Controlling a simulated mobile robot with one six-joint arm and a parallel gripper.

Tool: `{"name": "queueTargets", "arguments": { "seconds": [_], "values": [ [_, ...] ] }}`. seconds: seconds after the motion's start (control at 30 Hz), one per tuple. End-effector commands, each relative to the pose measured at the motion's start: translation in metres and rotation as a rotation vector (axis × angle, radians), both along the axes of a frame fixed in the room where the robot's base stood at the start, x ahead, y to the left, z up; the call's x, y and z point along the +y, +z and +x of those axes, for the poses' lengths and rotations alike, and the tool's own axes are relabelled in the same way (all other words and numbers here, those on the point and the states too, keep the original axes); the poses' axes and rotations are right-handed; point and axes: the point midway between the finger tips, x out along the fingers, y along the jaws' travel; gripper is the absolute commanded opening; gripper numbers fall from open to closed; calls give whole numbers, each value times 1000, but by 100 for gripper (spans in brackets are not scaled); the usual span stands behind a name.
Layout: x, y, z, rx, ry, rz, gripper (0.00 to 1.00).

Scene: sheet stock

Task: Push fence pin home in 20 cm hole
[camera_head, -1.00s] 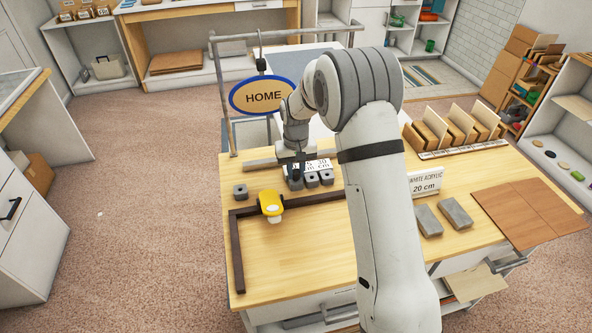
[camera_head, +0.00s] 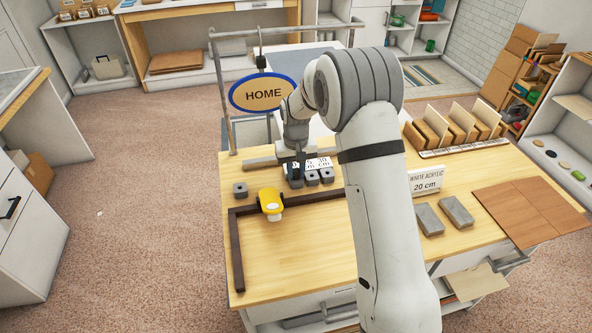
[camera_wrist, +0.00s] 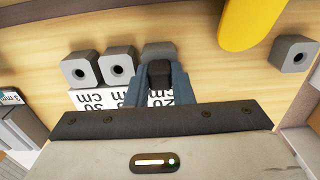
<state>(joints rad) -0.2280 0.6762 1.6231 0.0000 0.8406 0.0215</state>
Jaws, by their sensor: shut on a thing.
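My gripper (camera_wrist: 160,90) is shut on a dark fence pin (camera_wrist: 160,72), with a blue-grey finger on either side. The pin is in front of the 20 cm block (camera_wrist: 158,50) in the wrist view and covers its hole. How deep the pin sits, or whether it is in the hole, I cannot tell. Two more grey blocks with round holes (camera_wrist: 117,65) (camera_wrist: 80,68) stand beside it. A white card (camera_wrist: 175,98) with 20 and 30 cm marks lies along the row, partly hidden by my gripper. In the head view my gripper (camera_head: 296,168) is over the row's left end.
A separate holed block (camera_head: 240,190) stands to the left. A yellow-topped thing (camera_head: 270,203) sits at the dark L-shaped fence (camera_head: 237,255). A HOME sign (camera_head: 263,94) hangs behind. Two grey blocks (camera_head: 428,220) lie to the right. The front left tabletop is clear.

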Motion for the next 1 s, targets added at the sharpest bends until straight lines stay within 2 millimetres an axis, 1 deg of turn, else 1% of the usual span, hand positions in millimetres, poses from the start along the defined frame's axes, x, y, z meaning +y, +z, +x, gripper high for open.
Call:
{"name": "queueTargets", "arguments": {
  "seconds": [0.93,0.97,1.0],
  "values": [
    [-1,-6,-2,9,0,-2,0],
    [-1,-6,-2,9,0,-2,22],
    [-1,-6,-2,9,0,-2,25]
  ]
}}
